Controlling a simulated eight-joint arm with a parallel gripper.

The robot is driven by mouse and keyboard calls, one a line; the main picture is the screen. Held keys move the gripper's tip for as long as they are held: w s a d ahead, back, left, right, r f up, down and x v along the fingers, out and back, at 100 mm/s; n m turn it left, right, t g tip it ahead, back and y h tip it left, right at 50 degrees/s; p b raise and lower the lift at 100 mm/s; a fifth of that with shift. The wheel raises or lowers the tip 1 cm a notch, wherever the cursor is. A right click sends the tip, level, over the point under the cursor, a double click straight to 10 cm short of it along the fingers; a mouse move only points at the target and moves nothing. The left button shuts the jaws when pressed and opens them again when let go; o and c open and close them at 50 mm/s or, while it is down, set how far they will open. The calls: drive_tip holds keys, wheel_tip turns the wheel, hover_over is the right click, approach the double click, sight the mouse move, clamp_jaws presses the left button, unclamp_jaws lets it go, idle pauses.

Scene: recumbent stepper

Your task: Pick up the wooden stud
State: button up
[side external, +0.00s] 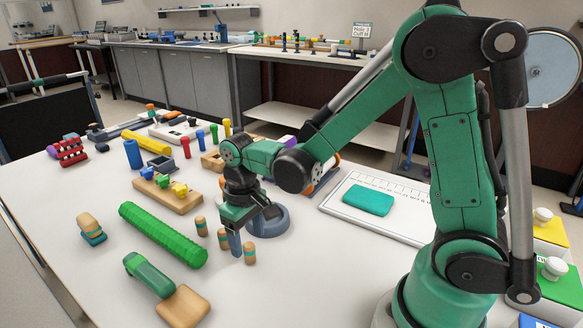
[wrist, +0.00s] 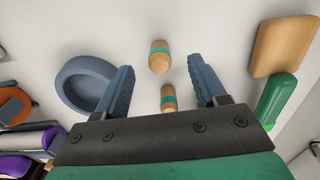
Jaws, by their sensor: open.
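In the wrist view my gripper (wrist: 161,64) is open, with one stud (wrist: 159,57) between the fingertips and another (wrist: 168,98) nearer the palm. Neither finger visibly touches a stud. Whether the fingertips are level with the studs is hard to tell.
A blue-grey ring-shaped dish (side external: 270,225) stands close behind my gripper. A green ribbed roller (side external: 163,235) and a green-handled wooden paddle (side external: 182,307) lie to the left and front. A teal pad (side external: 368,200) lies on a white board to the right.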

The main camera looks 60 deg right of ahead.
sight(249, 244)
drive_tip(key=shift+f, duration=1.95)
clamp_jaws()
